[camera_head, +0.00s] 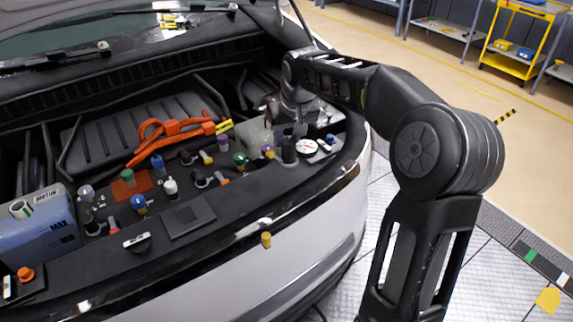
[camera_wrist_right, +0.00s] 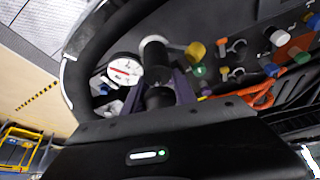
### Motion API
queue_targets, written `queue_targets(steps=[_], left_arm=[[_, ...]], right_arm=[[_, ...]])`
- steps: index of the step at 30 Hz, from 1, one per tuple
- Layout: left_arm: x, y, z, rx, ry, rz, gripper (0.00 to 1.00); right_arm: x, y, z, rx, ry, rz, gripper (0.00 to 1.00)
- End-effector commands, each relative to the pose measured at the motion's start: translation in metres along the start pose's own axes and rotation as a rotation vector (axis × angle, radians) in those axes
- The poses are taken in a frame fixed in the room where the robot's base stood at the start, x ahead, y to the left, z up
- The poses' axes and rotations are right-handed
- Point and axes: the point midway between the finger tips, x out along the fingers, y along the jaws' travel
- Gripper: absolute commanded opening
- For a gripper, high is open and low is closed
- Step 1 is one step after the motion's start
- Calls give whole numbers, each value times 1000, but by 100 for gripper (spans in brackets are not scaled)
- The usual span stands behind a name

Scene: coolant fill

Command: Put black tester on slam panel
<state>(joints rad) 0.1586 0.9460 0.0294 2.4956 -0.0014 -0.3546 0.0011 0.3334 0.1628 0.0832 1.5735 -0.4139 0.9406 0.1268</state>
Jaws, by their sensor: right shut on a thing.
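The black tester (camera_head: 289,150) is an upright black cylinder at the right end of the slam panel (camera_head: 240,195), with a white dial gauge (camera_head: 307,146) close beside it. I cannot tell whether the gauge is joined to it. In the right wrist view the tester (camera_wrist_right: 154,55) stands between the fingers of my right gripper (camera_wrist_right: 162,88), with the gauge (camera_wrist_right: 124,69) to its left. My right gripper (camera_head: 290,128) comes down from above and is shut on the tester. Whether its base touches the panel is hidden. My left gripper is not in view.
Several coloured caps and bottles crowd the panel, including a green cap (camera_head: 240,159) and a blue cap (camera_head: 138,202). A flat black pad (camera_head: 189,217) lies at the front. An orange hose (camera_head: 160,140) lies behind. A blue box (camera_head: 40,228) is at the left.

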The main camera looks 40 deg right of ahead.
Motion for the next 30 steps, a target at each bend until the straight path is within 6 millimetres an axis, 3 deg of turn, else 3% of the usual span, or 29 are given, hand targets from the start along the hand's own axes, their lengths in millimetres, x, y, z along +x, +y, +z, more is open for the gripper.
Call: queue_targets(steps=[6, 16, 24, 30], left_arm=[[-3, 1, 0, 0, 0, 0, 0], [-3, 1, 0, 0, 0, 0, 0], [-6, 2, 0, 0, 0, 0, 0], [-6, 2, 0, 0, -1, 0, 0]], right_arm=[[27, 0, 11, 0, 1, 0, 7], [30, 0, 12, 0, 3, 0, 7], [60, 0, 24, 1, 0, 0, 7], [64, 0, 26, 0, 3, 0, 7]])
